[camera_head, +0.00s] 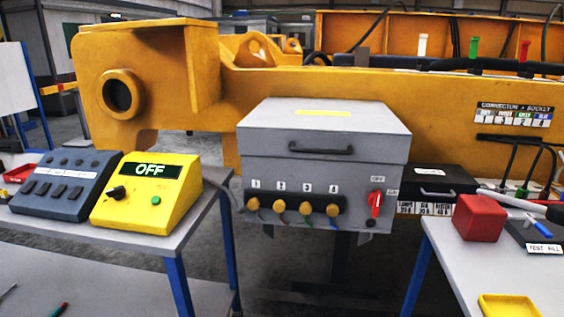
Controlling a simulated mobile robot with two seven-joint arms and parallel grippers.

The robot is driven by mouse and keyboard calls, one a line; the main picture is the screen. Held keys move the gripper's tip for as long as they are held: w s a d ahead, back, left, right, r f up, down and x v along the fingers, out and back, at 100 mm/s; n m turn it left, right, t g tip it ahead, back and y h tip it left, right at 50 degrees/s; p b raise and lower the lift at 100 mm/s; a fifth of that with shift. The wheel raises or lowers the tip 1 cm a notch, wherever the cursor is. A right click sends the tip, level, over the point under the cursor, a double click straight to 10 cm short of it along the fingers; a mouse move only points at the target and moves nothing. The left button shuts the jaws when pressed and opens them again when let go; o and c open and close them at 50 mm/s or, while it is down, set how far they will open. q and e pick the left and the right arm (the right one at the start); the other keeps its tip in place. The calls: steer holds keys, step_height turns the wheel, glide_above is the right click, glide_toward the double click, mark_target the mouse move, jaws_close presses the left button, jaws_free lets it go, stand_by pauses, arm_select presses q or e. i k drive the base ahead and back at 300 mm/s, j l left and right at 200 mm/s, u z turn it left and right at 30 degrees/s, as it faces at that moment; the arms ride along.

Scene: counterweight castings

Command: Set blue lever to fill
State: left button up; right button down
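The blue lever (541,229) is a small bar on a dark box (518,231) at the right edge of the head view. It lies slanted, its lower end to the right. A white label (544,249) reading TEST and FILL is on the box's front, below the lever. I cannot tell which word the lever is set to. The box's right part is cut off by the picture edge. Neither of my grippers can be made out in this view.
A red block (479,218) stands left of the dark box on the right table (470,265), with a yellow tray (510,306) in front. A pale rod with a dark end (515,200) reaches over the box. A grey switch cabinet (320,180) stands left, beyond a gap.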

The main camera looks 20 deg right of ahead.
mark_target(548, 234)
steer(key=i+j+z, duration=0.1)
steer(key=i+z, duration=0.2)
steer(key=z, duration=0.15)
steer(key=i+j+z, duration=0.2)
steer(key=z, duration=0.3)
steer(key=i+j+z, duration=0.45)
